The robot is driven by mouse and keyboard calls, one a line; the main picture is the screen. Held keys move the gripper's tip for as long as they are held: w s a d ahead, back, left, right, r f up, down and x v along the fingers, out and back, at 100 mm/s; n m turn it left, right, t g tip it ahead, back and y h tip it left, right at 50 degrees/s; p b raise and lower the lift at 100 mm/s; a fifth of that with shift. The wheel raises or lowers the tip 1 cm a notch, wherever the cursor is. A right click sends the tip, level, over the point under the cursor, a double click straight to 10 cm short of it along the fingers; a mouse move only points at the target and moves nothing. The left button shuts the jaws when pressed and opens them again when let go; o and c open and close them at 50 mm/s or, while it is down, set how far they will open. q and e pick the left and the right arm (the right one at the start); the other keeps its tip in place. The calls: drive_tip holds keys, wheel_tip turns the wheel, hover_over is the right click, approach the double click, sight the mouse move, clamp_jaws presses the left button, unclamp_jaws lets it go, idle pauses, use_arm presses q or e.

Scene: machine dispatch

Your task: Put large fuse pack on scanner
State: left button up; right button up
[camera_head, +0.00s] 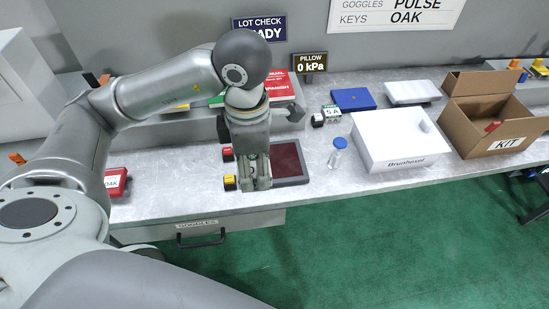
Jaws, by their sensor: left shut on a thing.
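My left gripper (256,181) points down at the near part of the worktop, at the left edge of a flat pad with a dark red face (289,160), which looks like the scanner. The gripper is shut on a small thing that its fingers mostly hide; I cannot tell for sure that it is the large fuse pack. A yellow-and-black piece (230,182) and a red-and-black piece (227,154) show just left of the fingers. A small pack marked "5 A" (331,113) lies farther back, right of the gripper. My right gripper is not in view.
A white box (393,141), a blue-capped bottle (337,152) and an open KIT carton (490,120) stand to the right. A blue case (353,99) and a white case (412,92) lie behind. A red OAK box (115,181) is at left. Bare worktop (325,180) lies right of the pad.

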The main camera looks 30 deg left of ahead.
use_arm(q)
drive_tip(key=w+a+f+p, duration=0.2)
drive_tip(key=w+f, duration=0.2)
drive_tip(key=w, duration=0.5)
drive_tip(key=p, duration=0.1)
hover_over(274, 161)
drive_tip(key=f, duration=0.5)
drive_tip(key=shift+s+d, duration=0.1)
drive_tip(key=shift+s, duration=0.25)
drive_tip(key=shift+w+f, duration=0.15)
drive_tip(key=f, duration=0.1)
drive_tip(key=f+p, duration=0.2)
drive_tip(key=shift+w+f, duration=0.2)
drive_tip(key=shift+w, duration=0.05)
drive_tip(key=shift+f, duration=0.15)
drive_tip(key=shift+f, duration=0.25)
drive_tip(key=o, duration=1)
drive_tip(key=shift+r, duration=0.1)
drive_tip(key=shift+c, duration=0.2)
drive_tip(key=shift+o, duration=0.2)
